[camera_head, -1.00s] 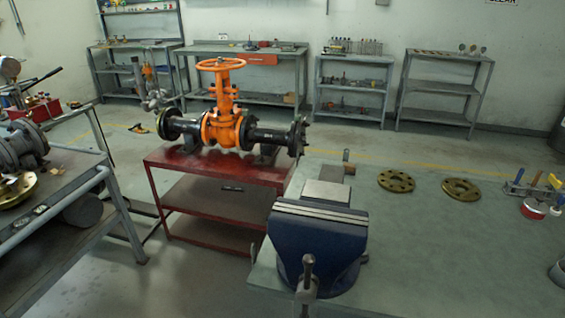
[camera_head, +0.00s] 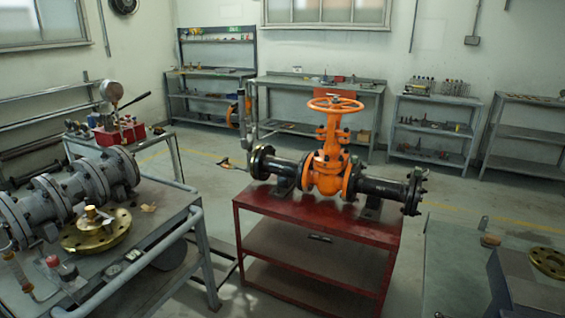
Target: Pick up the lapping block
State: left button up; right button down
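I cannot make out for certain which thing is the lapping block. A small brownish object (camera_head: 490,240) sits near the far left edge of the right workbench, too small to identify. The orange gate valve (camera_head: 328,172) stands with its black flanged pipe ends on a red cart (camera_head: 310,225) in the middle. Neither my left gripper nor my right gripper is in the head view.
At the left, a grey table (camera_head: 180,215) holds a grey flanged assembly (camera_head: 75,192) and a brass flange (camera_head: 97,230). At bottom right are a partly cut-off vise (camera_head: 510,285) and another brass flange (camera_head: 546,262). Shelves line the back wall. Floor shows between table and cart.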

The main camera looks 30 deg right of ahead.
aim_at(489, 241)
jog(key=i+j+z, duration=0.1)
jog(key=i+z, duration=0.2)
jog(key=i, duration=0.15)
jog(key=i+j+z, duration=0.25)
jog(key=i, duration=0.15)
jog(key=i+z, duration=0.2)
jog(key=z, duration=0.25)
jog(key=i+z, duration=0.2)
jog(key=z, duration=0.25)
jog(key=i+j+z, duration=0.1)
jog(key=z, duration=0.35)
jog(key=i+j+z, duration=0.2)
jog(key=z, duration=0.25)
